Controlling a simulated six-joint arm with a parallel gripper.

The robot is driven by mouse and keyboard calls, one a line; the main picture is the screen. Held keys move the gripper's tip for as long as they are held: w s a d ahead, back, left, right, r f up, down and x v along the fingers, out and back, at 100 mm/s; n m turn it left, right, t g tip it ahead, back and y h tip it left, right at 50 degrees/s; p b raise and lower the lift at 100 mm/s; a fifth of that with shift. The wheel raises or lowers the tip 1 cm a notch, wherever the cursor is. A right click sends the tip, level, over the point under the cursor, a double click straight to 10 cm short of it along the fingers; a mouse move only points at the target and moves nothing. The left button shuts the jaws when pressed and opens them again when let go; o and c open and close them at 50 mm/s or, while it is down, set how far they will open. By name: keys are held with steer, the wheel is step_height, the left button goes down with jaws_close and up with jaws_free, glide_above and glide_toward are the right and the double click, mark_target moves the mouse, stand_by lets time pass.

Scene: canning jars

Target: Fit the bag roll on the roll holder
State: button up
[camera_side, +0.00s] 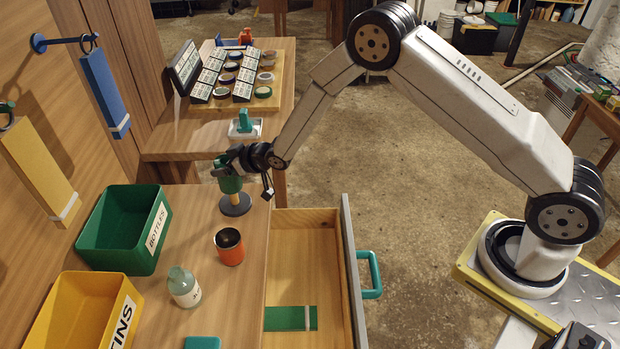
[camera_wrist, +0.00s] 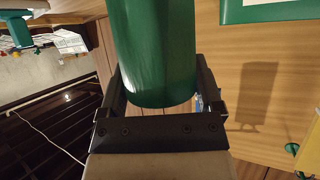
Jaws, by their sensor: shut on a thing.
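The green bag roll (camera_side: 230,184) is held upright in my gripper (camera_side: 226,164), over the wooden table. In the wrist view, the roll (camera_wrist: 155,50) lies between the two dark fingers of my gripper (camera_wrist: 160,75), which are shut on its sides. The roll holder (camera_side: 236,207) is a dark round base with a pale wooden post. The post shows just below the roll and lines up roughly with it. The roll's lower end is above the base. I cannot tell whether the post's top is inside the roll. The holder is not seen in the wrist view.
A green BOTTLES bin (camera_side: 110,243) and a yellow TINS bin (camera_side: 62,318) stand on the left. An orange cup (camera_side: 230,251) and a pale bottle (camera_side: 184,291) stand in front of the holder. An open drawer (camera_side: 300,252) is on the right.

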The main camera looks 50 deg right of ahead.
mark_target(230, 180)
steer(key=shift+f, duration=2.75)
stand_by(1.2)
steer(key=o, duration=1.1)
steer(key=shift+s, duration=0.1)
steer(key=shift+v, duration=3.8)
